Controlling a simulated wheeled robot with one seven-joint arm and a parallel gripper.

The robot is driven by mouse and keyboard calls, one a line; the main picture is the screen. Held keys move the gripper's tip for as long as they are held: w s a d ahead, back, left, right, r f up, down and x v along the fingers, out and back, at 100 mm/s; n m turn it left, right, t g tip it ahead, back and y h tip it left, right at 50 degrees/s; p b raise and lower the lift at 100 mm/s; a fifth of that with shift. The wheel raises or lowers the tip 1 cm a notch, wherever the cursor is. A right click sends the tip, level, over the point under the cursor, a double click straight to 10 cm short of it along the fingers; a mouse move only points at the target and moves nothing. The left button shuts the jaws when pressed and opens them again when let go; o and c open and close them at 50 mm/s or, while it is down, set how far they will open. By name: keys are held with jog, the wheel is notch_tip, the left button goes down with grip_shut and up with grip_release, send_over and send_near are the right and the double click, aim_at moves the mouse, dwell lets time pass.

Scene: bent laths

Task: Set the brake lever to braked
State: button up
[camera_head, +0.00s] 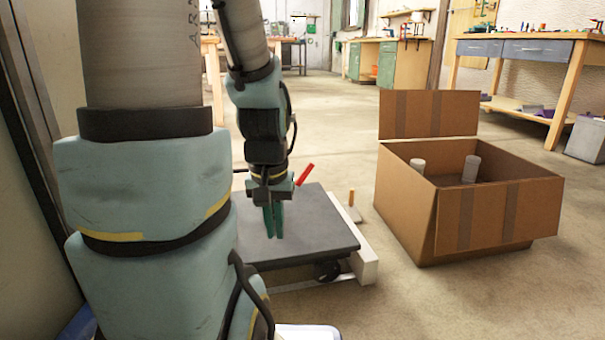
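A red lever (305,174) sticks up at a tilt, leaning to the right, at the far edge of a dark grey flat platform (325,232). My gripper (273,222) points down over the platform, to the left of and nearer than the red lever. It appears apart from the lever. Its green fingers are close together with nothing visible between them; I cannot tell whether a gap remains.
The platform has a dark wheel (328,271) and a pale bar (364,262) along its right side. A small peg on a grey block (351,212) stands behind it. An open cardboard box (405,208) holding pale cylinders stands right. Open floor lies in front of the box.

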notch_tip(320, 180, up, 21)
jog(key=p, duration=1.8)
jog(key=shift+f+p, duration=0.1)
jog(key=shift+p, duration=0.3)
grip_shut()
jog(key=shift+f, duration=0.1)
